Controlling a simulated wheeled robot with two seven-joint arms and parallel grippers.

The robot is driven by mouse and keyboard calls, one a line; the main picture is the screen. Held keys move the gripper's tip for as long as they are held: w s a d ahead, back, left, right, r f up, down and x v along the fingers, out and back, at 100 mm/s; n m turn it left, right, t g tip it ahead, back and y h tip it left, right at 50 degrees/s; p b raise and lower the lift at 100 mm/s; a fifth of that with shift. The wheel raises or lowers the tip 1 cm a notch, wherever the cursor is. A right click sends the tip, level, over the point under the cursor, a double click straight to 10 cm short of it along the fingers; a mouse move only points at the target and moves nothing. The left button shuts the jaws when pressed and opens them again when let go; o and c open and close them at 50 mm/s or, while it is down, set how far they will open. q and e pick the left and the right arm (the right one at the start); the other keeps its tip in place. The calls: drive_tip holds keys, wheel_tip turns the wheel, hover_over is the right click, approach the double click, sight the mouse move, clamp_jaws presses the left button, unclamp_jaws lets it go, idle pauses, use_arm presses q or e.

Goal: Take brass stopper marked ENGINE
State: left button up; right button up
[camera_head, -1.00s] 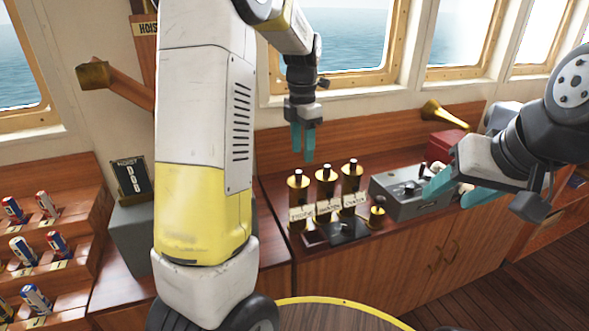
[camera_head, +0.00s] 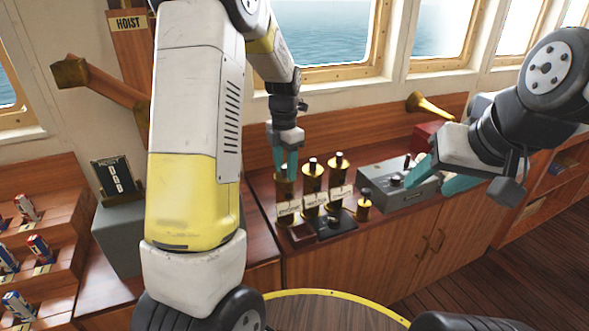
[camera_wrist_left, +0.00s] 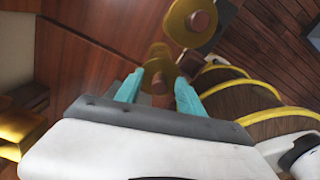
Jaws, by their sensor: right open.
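Three brass tubes with dark-knobbed stoppers and white labels stand in a row on the wooden counter. The leftmost label (camera_head: 289,208) is too small to read surely, but may say ENGINE. Its brass stopper (camera_head: 283,174) is partly hidden by my left gripper (camera_head: 288,163), which points down over it. In the left wrist view, the left fingers (camera_wrist_left: 158,92) are apart, with a brown knob (camera_wrist_left: 160,86) between them; I cannot tell whether they touch it. My right gripper (camera_head: 442,175) is open and empty, in front of the grey box.
The middle stopper (camera_head: 312,170) and right stopper (camera_head: 337,165) stand close beside the left one. A small brass piece (camera_head: 364,203), a black plate (camera_head: 334,226) and a grey box (camera_head: 385,195) are to the right. A sloped rack (camera_head: 30,250) is at far left.

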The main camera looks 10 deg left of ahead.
use_arm(q)
clamp_jaws()
drive_tip(key=shift+r, duration=0.15)
